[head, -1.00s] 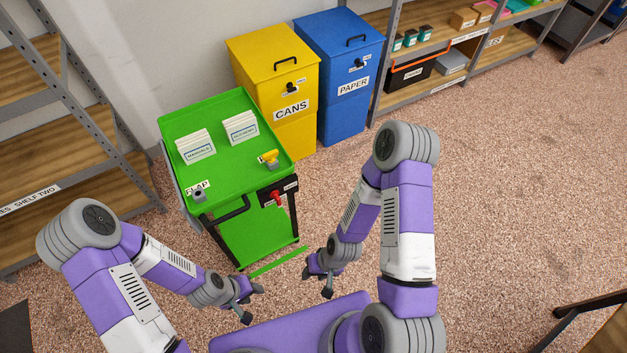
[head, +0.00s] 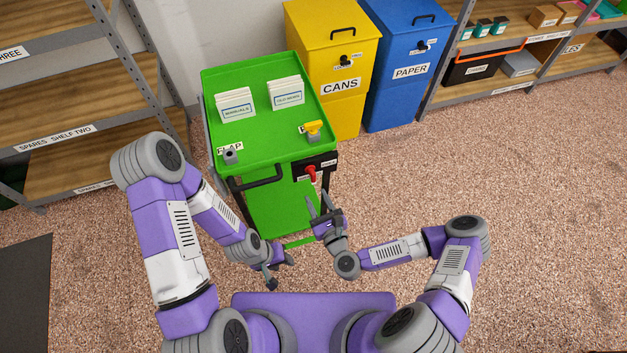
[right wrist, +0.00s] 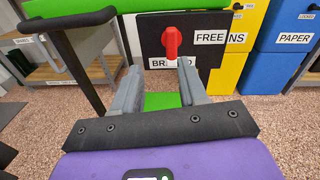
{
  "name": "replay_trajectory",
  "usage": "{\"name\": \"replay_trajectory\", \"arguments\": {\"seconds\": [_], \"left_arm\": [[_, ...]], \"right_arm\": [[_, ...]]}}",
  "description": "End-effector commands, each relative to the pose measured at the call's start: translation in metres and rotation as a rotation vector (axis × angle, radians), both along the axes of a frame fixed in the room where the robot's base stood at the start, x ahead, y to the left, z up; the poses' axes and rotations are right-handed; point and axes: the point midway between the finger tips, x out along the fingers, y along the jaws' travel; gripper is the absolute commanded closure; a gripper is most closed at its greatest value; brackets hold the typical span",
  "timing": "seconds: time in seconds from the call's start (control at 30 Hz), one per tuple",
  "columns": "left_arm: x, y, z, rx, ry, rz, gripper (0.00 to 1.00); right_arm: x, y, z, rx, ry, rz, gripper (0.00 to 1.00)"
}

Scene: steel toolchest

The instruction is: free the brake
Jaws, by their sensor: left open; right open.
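The green cart (head: 290,200) stands ahead of me. On its front, at the upper right, is a black panel (head: 328,160) with a red brake lever (head: 311,173). In the right wrist view the red lever (right wrist: 171,43) stands about upright, with a FREE label (right wrist: 209,37) to its right and a partly hidden label, seemingly BRAKED, below it. My right gripper (head: 325,203) is open and points at the panel from just below and in front; the lever shows above and between its fingers (right wrist: 160,78), apart from them. My left gripper (head: 281,268) is open and empty, low before the cart.
The cart has a black push handle (head: 258,175) left of the panel. Its top carries card stacks (head: 236,104), a yellow knob (head: 313,128) and a FLAP label (head: 230,149). Yellow (head: 335,30) and blue (head: 405,45) bins stand behind. The floor to the right is clear.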

Motion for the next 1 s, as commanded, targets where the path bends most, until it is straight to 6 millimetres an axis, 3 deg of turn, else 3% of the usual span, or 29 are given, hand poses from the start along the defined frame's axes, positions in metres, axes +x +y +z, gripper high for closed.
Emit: {"name": "replay_trajectory", "arguments": {"seconds": [0.17,0.6,1.0], "left_arm": [[0.0,0.0,-0.005,0.0,-0.001,0.0,0.57],[0.0,0.0,-0.018,0.0,-0.001,0.0,0.57],[0.0,0.0,-0.018,0.0,-0.001,0.0,0.57]], "right_arm": [[0.012,-0.008,0.006,0.123,-0.012,-0.073,0.57],[0.071,0.011,0.006,0.12,-0.012,-0.072,0.57],[0.079,0.013,0.007,0.121,-0.008,-0.071,0.59]]}}
